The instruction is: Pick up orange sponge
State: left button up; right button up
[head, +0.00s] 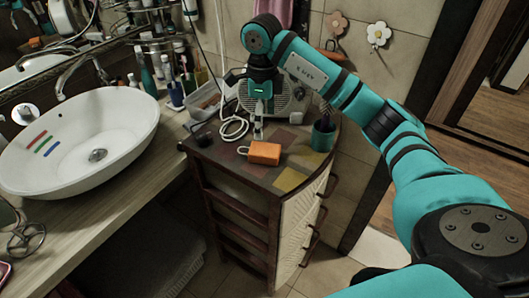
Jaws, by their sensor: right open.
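An orange sponge (264,153) lies flat on the patchwork top of a small wooden cabinet (289,181), to the right of the basin. My right gripper (258,133) points down from the teal arm, just above and behind the sponge in this view. It is open and nothing shows between its fingers. Whether a fingertip touches the sponge cannot be told. My left gripper is out of view.
A teal cup (323,134) with dark items stands right of the sponge. A grey appliance (284,101), a white cord (232,126) and a clear bin (206,97) stand behind. A white vessel basin (125,126) is at left.

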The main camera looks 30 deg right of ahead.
aim_at(263, 148)
jog(key=f, duration=0.2)
jog(key=f+p, duration=0.1)
jog(key=shift+w+f, duration=0.35)
notch_tip(263, 148, down, 2)
jog(key=shift+s, duration=0.1)
jog(key=f+p, duration=0.2)
jog(key=f, duration=0.1)
jog(key=f+p, duration=0.1)
jog(key=shift+s+a+f, duration=0.1)
jog(key=shift+s+f, duration=0.05)
jog(key=shift+s, duration=0.25)
jog(key=shift+f, duration=0.4)
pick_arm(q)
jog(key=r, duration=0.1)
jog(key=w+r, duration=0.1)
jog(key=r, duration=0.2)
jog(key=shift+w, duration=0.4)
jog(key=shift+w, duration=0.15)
pick_arm(e)
jog(key=shift+c, duration=0.3)
jog(key=c, duration=1.1)
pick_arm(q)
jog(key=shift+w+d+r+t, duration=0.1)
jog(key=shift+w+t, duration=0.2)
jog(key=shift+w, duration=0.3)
